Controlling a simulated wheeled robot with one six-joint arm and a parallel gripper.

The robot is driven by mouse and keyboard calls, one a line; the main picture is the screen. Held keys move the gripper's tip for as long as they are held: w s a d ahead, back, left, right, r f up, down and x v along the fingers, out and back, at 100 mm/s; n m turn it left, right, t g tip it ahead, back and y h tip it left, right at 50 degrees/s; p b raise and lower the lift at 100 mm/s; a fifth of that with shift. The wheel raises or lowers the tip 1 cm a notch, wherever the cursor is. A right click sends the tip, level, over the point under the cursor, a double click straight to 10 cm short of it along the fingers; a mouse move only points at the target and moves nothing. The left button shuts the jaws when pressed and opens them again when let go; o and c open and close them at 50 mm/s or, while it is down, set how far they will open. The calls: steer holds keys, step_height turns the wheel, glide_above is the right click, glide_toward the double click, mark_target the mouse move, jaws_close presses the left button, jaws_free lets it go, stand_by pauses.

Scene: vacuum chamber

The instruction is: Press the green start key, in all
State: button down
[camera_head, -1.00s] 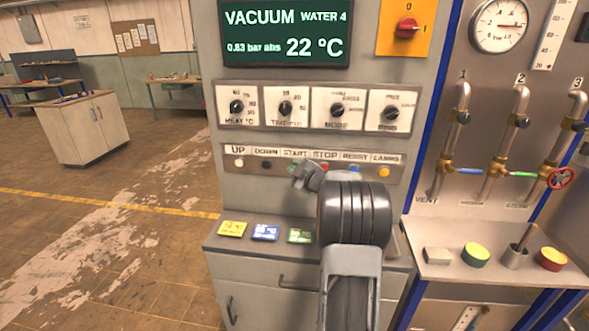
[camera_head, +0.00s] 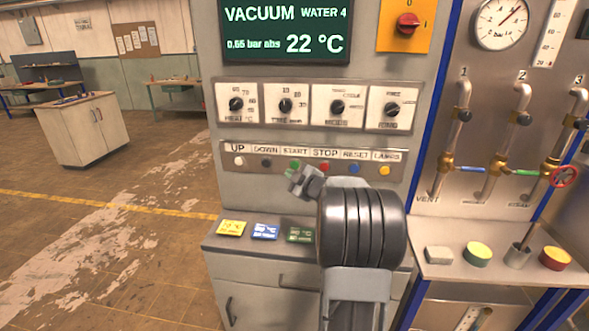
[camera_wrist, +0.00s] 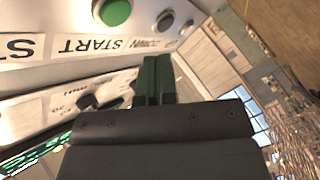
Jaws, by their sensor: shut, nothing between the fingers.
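The green start key (camera_head: 293,166) sits under the START label in the row of keys on the grey control panel. It shows as a round green button (camera_wrist: 118,11) at the top of the wrist view. My gripper (camera_head: 293,176) is shut and empty, just below and in front of the green key. In the wrist view its fingers (camera_wrist: 155,72) are together and a gap shows between them and the key. The screen (camera_head: 285,32) reads VACUUM, WATER 4, 0.65 bar abs and 22 °C.
The red stop key (camera_head: 325,168) is just right of the green key; a blue key (camera_head: 354,169) follows. Knobs (camera_head: 338,106) sit above. Coloured cards (camera_head: 265,231) lie on the ledge below. Pipes with valves (camera_head: 495,150) stand at right. Open floor is at left.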

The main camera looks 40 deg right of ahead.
steer(key=shift+s+a, duration=0.55)
steer(key=shift+s, duration=0.05)
stand_by(0.6)
steer(key=s+d+f+m+g+h, duration=0.3)
steer(key=d+f+m+g+h, duration=0.1)
steer(key=d+f+m+h, duration=0.2)
steer(key=s+a+f+m+g, duration=0.3)
steer(key=s+m+g, duration=0.1)
steer(key=s+g, duration=0.15)
steer(key=s+a+g+y, duration=0.1)
steer(key=s+a, duration=0.4)
steer(key=a, duration=0.4)
steer(key=s+a+g+y, duration=0.1)
steer(key=s+a, duration=0.4)
steer(key=a, duration=0.5)
steer(key=s+a+g+y, duration=0.2)
steer(key=s+a, duration=0.3)
steer(key=a, duration=0.4)
steer(key=shift+a+r+y, duration=0.3)
steer(key=shift+a+y, duration=0.05)
steer(key=shift+y, duration=0.35)
